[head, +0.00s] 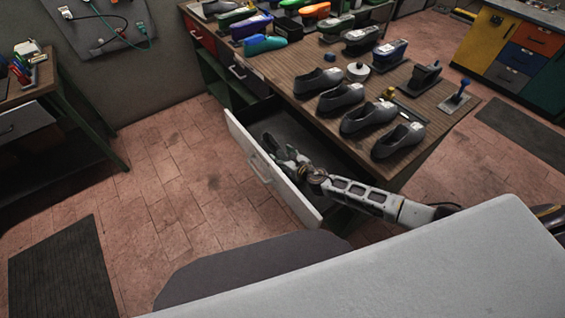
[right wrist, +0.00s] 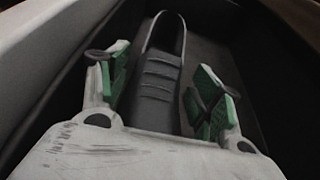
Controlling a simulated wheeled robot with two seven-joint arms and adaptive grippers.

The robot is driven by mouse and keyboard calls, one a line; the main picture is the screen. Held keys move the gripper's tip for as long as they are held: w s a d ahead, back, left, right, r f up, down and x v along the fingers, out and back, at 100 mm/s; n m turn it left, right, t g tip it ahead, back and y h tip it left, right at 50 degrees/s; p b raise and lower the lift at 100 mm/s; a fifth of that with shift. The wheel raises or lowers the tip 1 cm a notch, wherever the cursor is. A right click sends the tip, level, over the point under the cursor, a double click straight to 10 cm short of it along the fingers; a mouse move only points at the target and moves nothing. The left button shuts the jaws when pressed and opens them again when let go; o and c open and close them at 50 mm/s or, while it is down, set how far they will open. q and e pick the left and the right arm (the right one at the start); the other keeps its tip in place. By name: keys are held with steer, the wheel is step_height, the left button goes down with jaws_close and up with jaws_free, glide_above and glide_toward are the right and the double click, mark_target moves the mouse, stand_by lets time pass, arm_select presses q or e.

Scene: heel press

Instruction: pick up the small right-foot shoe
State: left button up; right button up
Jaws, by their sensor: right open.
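A dark grey shoe (right wrist: 158,90) lies inside the open drawer in the right wrist view, its opening away from the camera. My right gripper (right wrist: 165,90) is open, with one green-padded finger on each side of the shoe, and does not visibly grip it. In the head view my right gripper (head: 283,156) reaches down into the drawer (head: 272,170), and the shoe there is mostly hidden. Several grey shoes stand in a row on the table, including a front one (head: 398,141) and a back one (head: 318,82). I cannot tell left-foot from right-foot shoes. My left gripper is out of view.
The white drawer front (head: 262,165) and dark side walls surround my right gripper closely. The wooden table (head: 292,62) above carries staplers, a white roll (head: 358,72) and small tools. The tiled floor left of the drawer is clear.

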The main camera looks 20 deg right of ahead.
mark_target(282, 155)
steer(key=shift+w, duration=0.1)
stand_by(0.4)
steer(key=c, duration=1.3)
steer(key=shift+r, duration=0.15)
steer(key=shift+r+p, duration=0.6)
steer(key=shift+r, duration=0.4)
step_height(282, 155, up, 16)
steer(key=p, duration=0.4)
steer(key=shift+f, duration=0.1)
